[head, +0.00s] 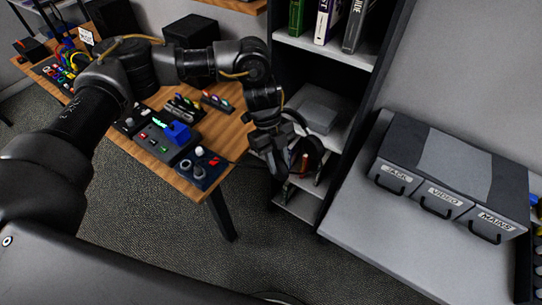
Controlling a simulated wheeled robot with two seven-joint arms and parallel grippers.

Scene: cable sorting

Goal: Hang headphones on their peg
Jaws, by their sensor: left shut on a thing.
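My left gripper (286,148) hangs at the right end of my left arm, in front of the open shelf unit. It is shut on the headphones (318,153), which show as a dark curved band beside and below the fingers. The headphones are in the air in front of the lower shelves, and part of them is hidden by the gripper. I cannot make out the peg in this view. My right gripper is not in view.
A wooden table (228,140) with small control boxes and connectors stands left of the shelf unit (357,55). Books stand on the upper shelf, and a grey box (315,106) lies lower. A grey bench (365,225) at right holds drawers (436,200) labelled JACK, VIDEO and MAINS.

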